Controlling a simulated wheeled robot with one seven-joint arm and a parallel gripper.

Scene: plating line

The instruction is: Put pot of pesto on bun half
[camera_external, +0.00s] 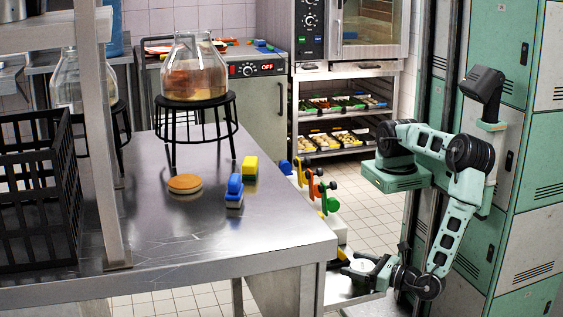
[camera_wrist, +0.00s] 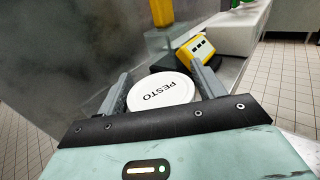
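A narrow gap seems to show beside the right finger, so the fingers look open around the pot. In the external view my gripper (camera_external: 367,262) is low, right of the steel table's front corner, with a white round top (camera_external: 360,265) at its fingers. The bun half (camera_external: 185,183), a flat orange-brown disc with a paler edge, lies on the table, far from my gripper.
On the steel table (camera_external: 230,240), a blue-topped block (camera_external: 234,190) and a yellow block (camera_external: 250,168) stand right of the bun. A black stand (camera_external: 200,123) carries a glass flask (camera_external: 194,70) behind it. A black crate (camera_external: 35,195) is at left. A yellow device (camera_wrist: 197,52) stands near the pot.

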